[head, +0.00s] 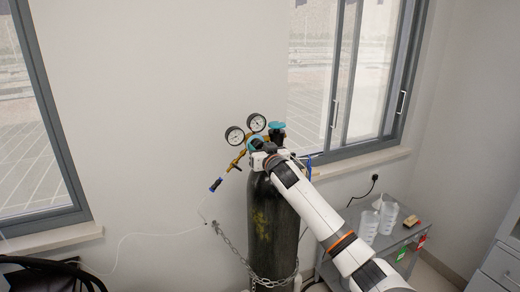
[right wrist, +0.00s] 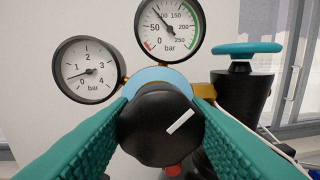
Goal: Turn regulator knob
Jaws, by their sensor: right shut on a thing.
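The regulator knob (right wrist: 160,125) is black with a white line mark, which slants up to the right in the right wrist view. My right gripper (right wrist: 160,118) has its teal padded fingers on both sides of the knob and is shut on it. In the head view my right gripper (head: 258,147) is at the regulator (head: 240,158), and the knob is hidden there. The regulator is brass with two round gauges. The left gauge (right wrist: 89,70) reads near the low end, and the right gauge (right wrist: 167,29) is marked up to 250 bar. My left gripper is not in view.
A dark gas cylinder (head: 270,225) stands below the regulator, held by a chain (head: 232,246). A teal valve handwheel (right wrist: 248,49) is right of the gauges. White bottles (head: 387,218) stand on a grey cart (head: 345,215) at the right.

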